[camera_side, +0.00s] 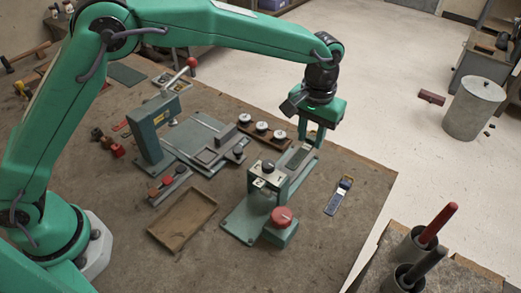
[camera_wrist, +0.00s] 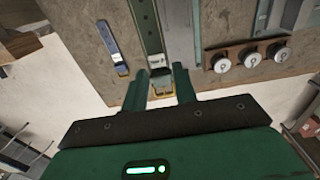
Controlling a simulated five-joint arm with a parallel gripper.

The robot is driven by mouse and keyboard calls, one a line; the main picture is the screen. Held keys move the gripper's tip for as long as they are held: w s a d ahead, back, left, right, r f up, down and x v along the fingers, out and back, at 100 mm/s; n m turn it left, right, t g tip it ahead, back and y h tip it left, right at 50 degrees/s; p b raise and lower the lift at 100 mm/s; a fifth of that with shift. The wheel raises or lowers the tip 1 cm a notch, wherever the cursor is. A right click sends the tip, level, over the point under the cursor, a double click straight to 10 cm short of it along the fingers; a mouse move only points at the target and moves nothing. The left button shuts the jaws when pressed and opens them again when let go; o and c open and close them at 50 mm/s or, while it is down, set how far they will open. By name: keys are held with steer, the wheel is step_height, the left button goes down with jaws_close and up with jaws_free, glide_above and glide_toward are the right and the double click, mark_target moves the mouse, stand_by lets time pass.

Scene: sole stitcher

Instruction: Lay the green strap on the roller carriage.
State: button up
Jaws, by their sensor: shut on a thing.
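The green strap (camera_wrist: 146,22) runs up from between my fingers in the wrist view, with a brass buckle (camera_wrist: 163,88) at its near end. My gripper (camera_wrist: 160,88) is shut on the strap near the buckle. In the side view my gripper (camera_side: 312,135) points down at the far end of a green stand (camera_side: 240,222) with a numbered block and a red knob. The strap's dark length (camera_side: 299,156) appears to lie along this stand's far part; contact is unclear. A grey sliding plate (camera_side: 205,157) lies on the green machine's base; I cannot tell which part is the roller carriage.
A blue strap (camera_side: 339,195) lies right of the stand. A wooden rack with several white-topped knobs (camera_side: 262,127) is behind. A green machine (camera_side: 155,130) with a red-balled lever and an empty wooden tray (camera_side: 184,219) stand left. The bench's right edge is close.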

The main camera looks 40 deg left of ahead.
steer(key=shift+w+a+f, duration=0.4)
steer(key=shift+a+f, duration=0.25)
steer(key=shift+f, duration=0.35)
steer(key=shift+w+a+f, duration=0.35)
steer(key=shift+a+f, duration=0.25)
steer(key=shift+f, duration=0.4)
steer(key=shift+w+a+f, duration=0.4)
steer(key=shift+a+f, duration=0.25)
steer(key=shift+f, duration=0.35)
steer(key=shift+f, duration=0.1)
steer(key=shift+f, duration=1.75)
steer(key=shift+f, duration=0.15)
steer(key=o, duration=1)
steer(key=shift+c, duration=0.2)
